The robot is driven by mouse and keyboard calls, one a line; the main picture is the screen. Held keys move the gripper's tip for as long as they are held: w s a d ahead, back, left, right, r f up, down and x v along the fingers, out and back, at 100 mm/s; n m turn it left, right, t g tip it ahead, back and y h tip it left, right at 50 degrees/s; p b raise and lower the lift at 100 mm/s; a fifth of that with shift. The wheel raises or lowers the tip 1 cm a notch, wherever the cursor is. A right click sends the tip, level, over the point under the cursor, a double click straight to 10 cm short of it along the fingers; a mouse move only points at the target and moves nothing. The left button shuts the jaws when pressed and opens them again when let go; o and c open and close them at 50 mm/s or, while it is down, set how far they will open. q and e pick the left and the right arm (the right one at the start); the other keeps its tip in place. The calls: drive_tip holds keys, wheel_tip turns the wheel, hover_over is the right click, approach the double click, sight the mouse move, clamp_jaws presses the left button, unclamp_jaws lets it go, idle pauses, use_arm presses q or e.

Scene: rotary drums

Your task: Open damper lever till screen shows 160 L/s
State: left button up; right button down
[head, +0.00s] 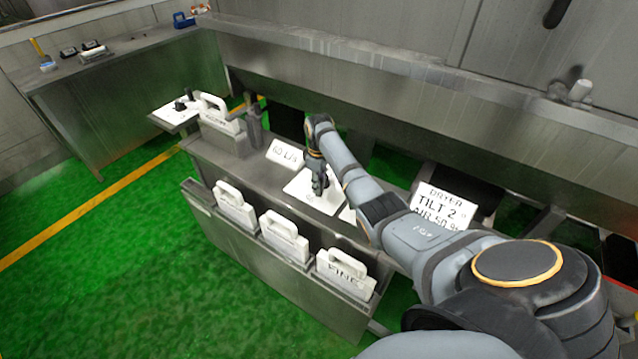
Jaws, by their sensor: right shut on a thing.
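My right arm reaches in from the lower right. Its gripper (319,190) points down over a white plate (304,195) on the steel console and is shut on what appears to be the damper lever, mostly hidden by the fingers. A small white screen (285,154) stands just left of and behind the gripper. It shows a number ending in 0 L/s; the leading part is too small to read surely. My left gripper is not in view.
White handled plates (285,236) stand in the console's front rack, one marked FINE (346,273). Another handled plate (219,113) stands at the console's far end. A dryer sign (444,208) reads TILT 2. A long steel trough (400,80) runs behind. Green floor at left is clear.

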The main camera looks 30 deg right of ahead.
drive_tip(key=shift+w+a+r+m+p, duration=0.2)
drive_tip(key=shift+w+a+m+p, duration=0.1)
drive_tip(key=shift+a+m+p, duration=0.15)
drive_tip(key=m, duration=0.1)
drive_tip(key=w+m, duration=0.1)
drive_tip(key=w+a+m+b, duration=0.1)
drive_tip(key=shift+w+f+m, duration=0.1)
drive_tip(key=shift+f+m, duration=0.15)
drive_tip(key=shift+f, duration=0.05)
drive_tip(key=shift+w+a+r+m, duration=0.1)
drive_tip(key=shift+w+m, duration=0.05)
drive_tip(key=shift+m, duration=0.15)
drive_tip(key=c, duration=1.1)
unclamp_jaws()
wheel_tip(320, 180, up, 12)
